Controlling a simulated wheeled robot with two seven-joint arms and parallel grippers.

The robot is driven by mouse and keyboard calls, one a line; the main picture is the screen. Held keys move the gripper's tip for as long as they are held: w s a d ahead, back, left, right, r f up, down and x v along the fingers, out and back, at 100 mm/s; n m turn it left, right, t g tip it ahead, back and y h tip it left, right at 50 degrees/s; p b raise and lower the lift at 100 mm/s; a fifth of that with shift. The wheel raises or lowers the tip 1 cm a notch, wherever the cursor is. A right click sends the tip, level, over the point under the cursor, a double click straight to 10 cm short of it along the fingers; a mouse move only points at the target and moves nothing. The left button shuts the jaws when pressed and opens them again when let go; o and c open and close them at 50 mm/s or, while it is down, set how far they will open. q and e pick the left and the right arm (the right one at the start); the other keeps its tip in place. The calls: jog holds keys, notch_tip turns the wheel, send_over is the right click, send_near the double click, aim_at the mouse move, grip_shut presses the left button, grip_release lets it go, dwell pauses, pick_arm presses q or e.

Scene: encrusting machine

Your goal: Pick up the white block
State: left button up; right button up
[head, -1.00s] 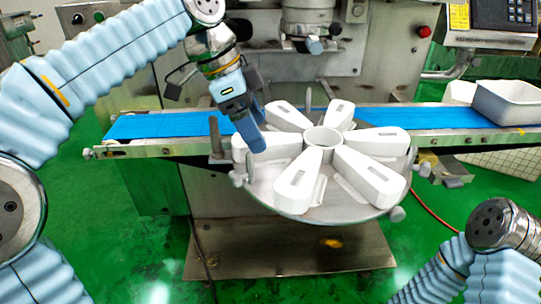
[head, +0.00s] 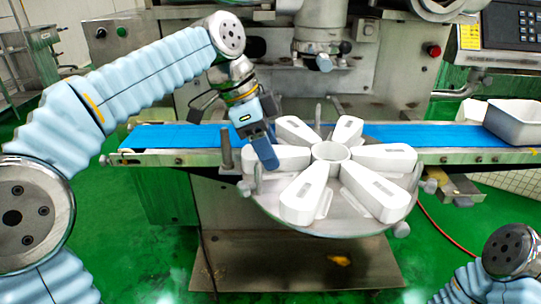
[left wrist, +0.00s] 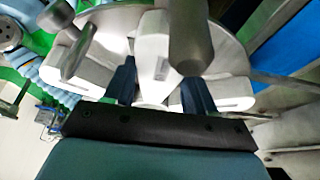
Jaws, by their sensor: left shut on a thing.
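Several white wedge-shaped blocks stand around a white ring hub (head: 331,151) on a round metal plate (head: 345,224). My left gripper (head: 265,148) is over the left-hand white block (head: 290,158), with a blue finger in front of its outer end. In the left wrist view, my left gripper (left wrist: 160,88) has its two dark fingers on either side of a white block (left wrist: 152,45), shut on it. The block appears still among the others at plate level; whether it touches the plate is hidden. My right gripper is out of view.
A blue conveyor belt (head: 180,137) runs behind the plate. Metal posts (head: 226,150) stand close to the left gripper, and one post (left wrist: 188,40) is large in the left wrist view. A white bin (head: 513,122) sits at the belt's right end.

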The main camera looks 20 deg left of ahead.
pick_arm(q)
jog(key=shift+r, duration=0.55)
jog(key=s+d+r, duration=0.7)
jog(key=s+r, duration=0.5)
jog(key=shift+s, duration=0.15)
jog(key=shift+a, duration=0.1)
